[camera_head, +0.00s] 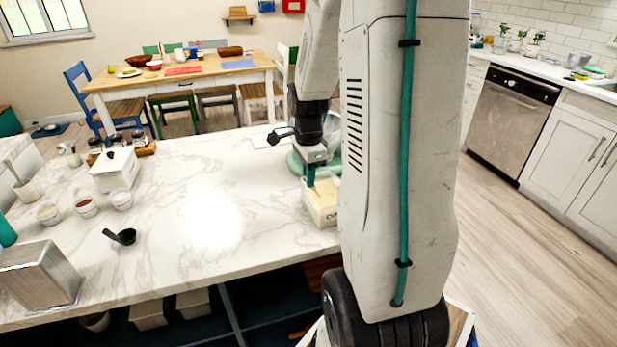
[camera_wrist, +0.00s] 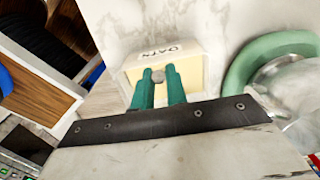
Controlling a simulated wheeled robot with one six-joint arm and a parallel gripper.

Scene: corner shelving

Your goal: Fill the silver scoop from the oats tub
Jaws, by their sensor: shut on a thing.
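The oats tub (camera_head: 325,217) is a small cream box at the right of the marble counter, partly behind my arm. In the wrist view the tub, lettered OATS (camera_wrist: 186,48), lies straight ahead of my fingers. My gripper (camera_head: 311,178) is at the tub's top, with a teal finger pointing down. In the wrist view my gripper (camera_wrist: 159,82) is shut on a small round grey piece (camera_wrist: 158,75), which looks like part of the silver scoop. The scoop's bowl is hidden, so I cannot tell whether it holds oats.
A mint-green dish (camera_head: 296,164) stands close behind the tub, and its rim (camera_wrist: 237,75) shows in the wrist view. A black scoop (camera_head: 122,237) lies farther left, near small cups (camera_head: 86,207) and a white container (camera_head: 117,170). The counter's middle is clear.

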